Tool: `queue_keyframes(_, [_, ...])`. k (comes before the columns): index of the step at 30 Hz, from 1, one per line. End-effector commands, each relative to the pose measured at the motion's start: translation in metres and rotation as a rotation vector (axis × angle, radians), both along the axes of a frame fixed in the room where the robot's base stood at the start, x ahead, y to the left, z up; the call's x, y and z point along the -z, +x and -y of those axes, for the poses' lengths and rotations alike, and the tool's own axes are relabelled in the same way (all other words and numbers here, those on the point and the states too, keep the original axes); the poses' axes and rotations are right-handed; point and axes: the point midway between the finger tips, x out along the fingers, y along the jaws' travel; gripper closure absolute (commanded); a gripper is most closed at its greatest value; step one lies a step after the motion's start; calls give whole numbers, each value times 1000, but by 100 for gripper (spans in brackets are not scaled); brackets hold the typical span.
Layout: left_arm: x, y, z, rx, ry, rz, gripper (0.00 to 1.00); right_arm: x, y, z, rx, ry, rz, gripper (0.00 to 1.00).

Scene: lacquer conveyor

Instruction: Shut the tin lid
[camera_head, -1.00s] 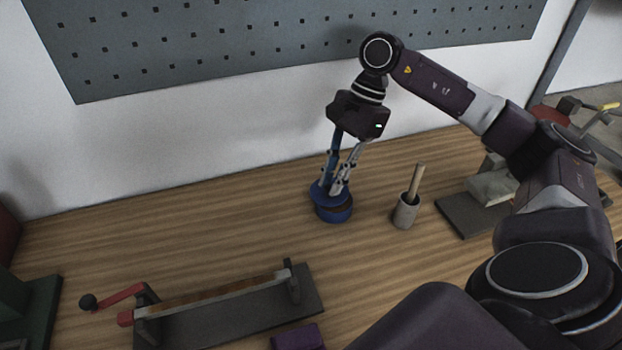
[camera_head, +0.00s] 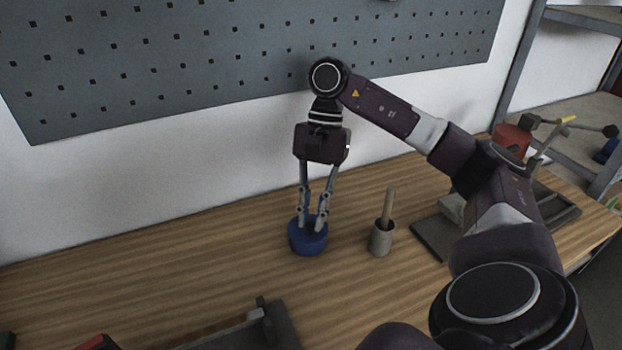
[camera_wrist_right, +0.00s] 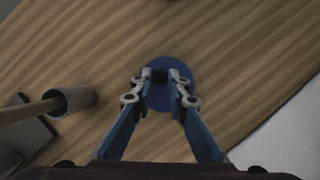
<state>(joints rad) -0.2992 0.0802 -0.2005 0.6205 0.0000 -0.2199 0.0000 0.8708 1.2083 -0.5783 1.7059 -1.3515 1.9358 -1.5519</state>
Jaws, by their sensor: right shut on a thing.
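The round blue tin (camera_head: 308,246) stands upright on the wooden bench. Its blue lid (camera_head: 296,229) lies level on top, and no gap shows between lid and tin from here. My right gripper (camera_head: 314,226) points down over the tin, its fingers shut on the lid's dark knob (camera_wrist_right: 160,76). In the right wrist view the blue lid (camera_wrist_right: 158,98) is a disc below the fingertips, partly covered by them. Whether the lid is fully seated all round cannot be told. My left gripper is not in view.
A grey cup (camera_head: 381,240) with a wooden-handled tool stands close to the right of the tin. A grey tray (camera_head: 433,239) lies farther right. A dark fixture (camera_head: 275,325) is at the front. The bench left of the tin is clear.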

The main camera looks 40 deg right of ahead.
Motion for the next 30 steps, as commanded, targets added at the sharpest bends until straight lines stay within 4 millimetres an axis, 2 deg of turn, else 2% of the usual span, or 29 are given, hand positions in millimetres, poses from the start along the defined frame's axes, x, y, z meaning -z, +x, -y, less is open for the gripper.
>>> queue_keyframes(8, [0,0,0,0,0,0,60,1,-2,0,-4,-1,-8,100])
queue_keyframes(9, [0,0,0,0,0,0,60,1,-2,0,-4,-1,-8,82])
queue_keyframes(13, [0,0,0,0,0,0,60,1,-2,0,-4,0,-7,68])
queue_keyframes(23, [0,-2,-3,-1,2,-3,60,-1,0,0,-1,1,-3,67])
queue_keyframes(26, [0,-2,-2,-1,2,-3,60,-8,1,3,0,0,-1,67])
queue_keyframes(30, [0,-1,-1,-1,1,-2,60,-26,5,9,0,2,2,67])
